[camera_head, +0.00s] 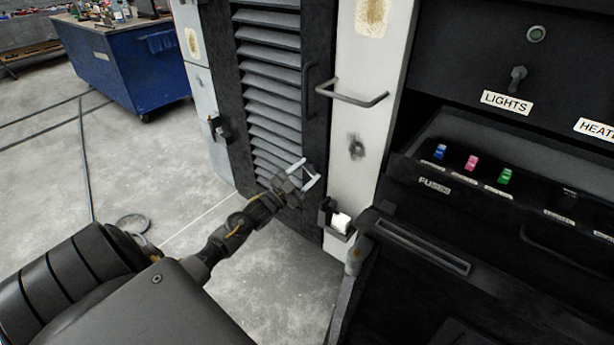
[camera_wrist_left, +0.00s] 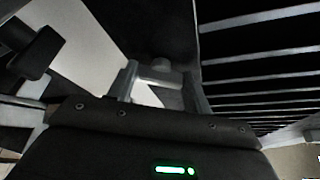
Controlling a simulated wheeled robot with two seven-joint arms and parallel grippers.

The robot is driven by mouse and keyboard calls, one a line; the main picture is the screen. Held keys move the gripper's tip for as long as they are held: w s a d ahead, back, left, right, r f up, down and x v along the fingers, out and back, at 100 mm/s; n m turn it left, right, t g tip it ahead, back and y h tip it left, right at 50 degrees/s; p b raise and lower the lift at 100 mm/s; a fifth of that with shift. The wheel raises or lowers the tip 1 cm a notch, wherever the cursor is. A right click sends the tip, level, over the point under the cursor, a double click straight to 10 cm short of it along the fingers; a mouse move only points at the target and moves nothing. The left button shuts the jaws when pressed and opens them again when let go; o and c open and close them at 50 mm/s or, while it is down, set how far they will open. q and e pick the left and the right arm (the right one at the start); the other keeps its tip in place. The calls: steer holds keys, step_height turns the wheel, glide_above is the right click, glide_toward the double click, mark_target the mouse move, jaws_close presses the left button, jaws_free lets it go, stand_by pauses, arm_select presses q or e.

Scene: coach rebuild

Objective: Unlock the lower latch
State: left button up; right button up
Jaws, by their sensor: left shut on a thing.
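The tall louvred door (camera_head: 268,75) stands in the middle of the head view, with a dark frame. My left gripper (camera_head: 304,176) is low at the door's right edge, its pale fingers on either side of a small dark part, which I take to be the lower latch. In the left wrist view the fingers (camera_wrist_left: 163,88) close around this dark lower latch (camera_wrist_left: 160,67). The fingers and the dim light hide most of it, so I cannot tell its angle. My right gripper is not in view.
A dark bracket (camera_head: 338,218) with a white piece is on the pale post right of the gripper. A bar handle (camera_head: 352,96) sticks out above. A black control console (camera_head: 480,200) fills the right. A blue workbench (camera_head: 130,65) stands far left; the floor between is mostly clear.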

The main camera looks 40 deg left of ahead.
arm_select(q)
steer(key=m+g+h, duration=0.1)
steer(key=m, duration=0.2)
steer(key=m+g, duration=0.1)
steer(key=m, duration=0.2)
steer(key=m+g+h, duration=0.1)
steer(key=m, duration=0.2)
steer(key=shift+a+r+h, duration=0.15)
steer(key=shift+h, duration=0.15)
steer(key=shift+r+m+g+p, duration=0.1)
steer(key=shift+m+g+p, duration=0.55)
steer(key=shift+m, duration=1.65)
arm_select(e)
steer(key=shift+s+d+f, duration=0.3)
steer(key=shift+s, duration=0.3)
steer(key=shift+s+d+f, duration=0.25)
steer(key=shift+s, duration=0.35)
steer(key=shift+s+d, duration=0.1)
arm_select(q)
steer(key=o, duration=1)
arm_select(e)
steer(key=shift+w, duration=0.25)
